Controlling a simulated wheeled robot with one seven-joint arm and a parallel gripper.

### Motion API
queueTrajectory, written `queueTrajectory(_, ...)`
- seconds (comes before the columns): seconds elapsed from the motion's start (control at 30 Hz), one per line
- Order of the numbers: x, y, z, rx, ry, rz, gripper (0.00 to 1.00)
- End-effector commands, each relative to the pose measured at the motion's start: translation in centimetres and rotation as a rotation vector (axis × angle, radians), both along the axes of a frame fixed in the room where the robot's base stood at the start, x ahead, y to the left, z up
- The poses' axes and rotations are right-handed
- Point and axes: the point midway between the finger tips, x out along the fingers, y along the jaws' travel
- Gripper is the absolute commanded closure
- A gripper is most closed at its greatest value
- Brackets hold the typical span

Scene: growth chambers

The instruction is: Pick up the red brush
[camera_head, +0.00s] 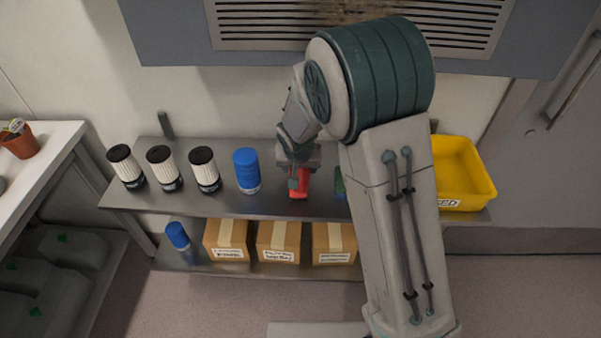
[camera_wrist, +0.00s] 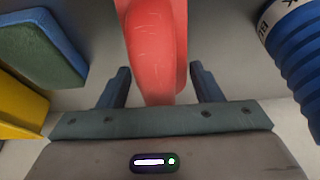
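The red brush (camera_head: 300,184) is on the upper metal shelf, between a blue bottle and a green and blue block. Most of it is hidden under my gripper (camera_head: 298,170) in the head view. In the wrist view the smooth red body of the brush (camera_wrist: 157,45) lies between the two dark fingers of my gripper (camera_wrist: 160,84). The fingers are apart, with a narrow gap showing on each side of the red body. The bristles cannot be made out.
The blue bottle (camera_head: 246,171) stands close on the left, with several black-capped white filters (camera_head: 204,168) beyond it. The green and blue block (camera_wrist: 40,45) is close on the other side, near the yellow bin (camera_head: 462,172). Cardboard boxes (camera_head: 278,241) stand on the lower shelf.

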Motion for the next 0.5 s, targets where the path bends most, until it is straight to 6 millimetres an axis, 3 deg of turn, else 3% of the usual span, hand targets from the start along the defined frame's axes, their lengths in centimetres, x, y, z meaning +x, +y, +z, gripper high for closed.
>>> queueTrajectory(0.03,0.0,0.0,0.01,0.0,0.0,0.0,0.56)
queueTrajectory(0.1,-0.01,0.01,0.02,0.0,0.0,0.0,0.71)
queueTrajectory(0.5,0.06,0.02,0.56,0.001,-0.003,-0.001,0.71)
